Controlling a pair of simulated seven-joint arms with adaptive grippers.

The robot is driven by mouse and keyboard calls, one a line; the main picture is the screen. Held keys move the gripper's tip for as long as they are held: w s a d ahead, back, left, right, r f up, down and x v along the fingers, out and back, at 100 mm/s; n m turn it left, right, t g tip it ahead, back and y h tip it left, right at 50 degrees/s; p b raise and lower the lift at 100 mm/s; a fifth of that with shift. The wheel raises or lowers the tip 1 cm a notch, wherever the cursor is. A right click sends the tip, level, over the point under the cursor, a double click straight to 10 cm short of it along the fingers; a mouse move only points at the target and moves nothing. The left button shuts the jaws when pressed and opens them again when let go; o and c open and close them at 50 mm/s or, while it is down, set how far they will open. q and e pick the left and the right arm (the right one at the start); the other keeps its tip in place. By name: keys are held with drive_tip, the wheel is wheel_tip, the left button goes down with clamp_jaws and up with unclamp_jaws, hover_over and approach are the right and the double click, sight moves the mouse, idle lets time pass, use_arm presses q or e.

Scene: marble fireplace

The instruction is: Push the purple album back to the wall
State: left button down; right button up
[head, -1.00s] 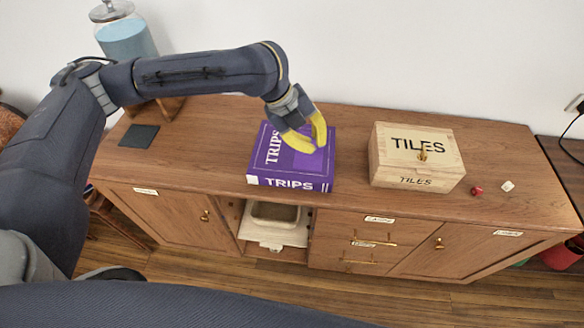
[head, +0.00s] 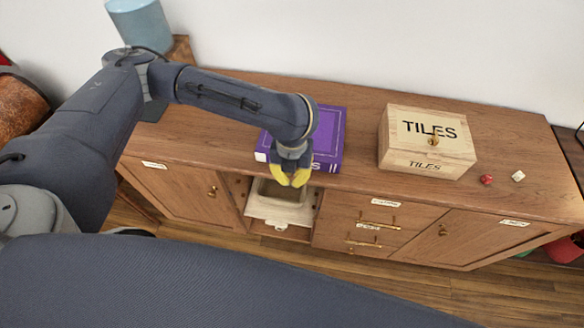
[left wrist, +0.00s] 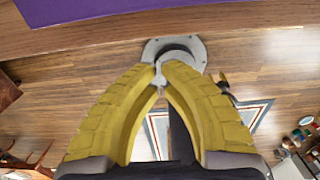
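The purple album (head: 328,125), a thick book marked TRIPS, lies flat on the wooden sideboard (head: 220,119), with its spine near the front edge and bare wood behind it. My left gripper (head: 290,184) points down in front of the spine, its yellow fingertips close together with nothing seen between them. My left forearm and gripper hide part of the album's left side and spine. In the left wrist view the album (left wrist: 100,9) shows as a purple strip at the top, beyond the fingers (left wrist: 161,72). I cannot tell whether they touch it. My right gripper is not in view.
A wooden TILES box (head: 427,140) stands right of the album, with a red die (head: 486,179) and a white die (head: 518,175) beyond it. A blue jar (head: 140,22) is at the back left. Below the album is an open compartment holding a tray (head: 281,212).

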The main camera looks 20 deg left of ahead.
sight(293, 178)
use_arm(q)
drive_tip(key=f, duration=0.1)
drive_tip(key=w+f, duration=0.2)
drive_tip(key=f, duration=0.1)
drive_tip(key=shift+a, duration=0.15)
drive_tip(key=shift+w+a, duration=0.15)
drive_tip(key=shift+w, duration=0.85)
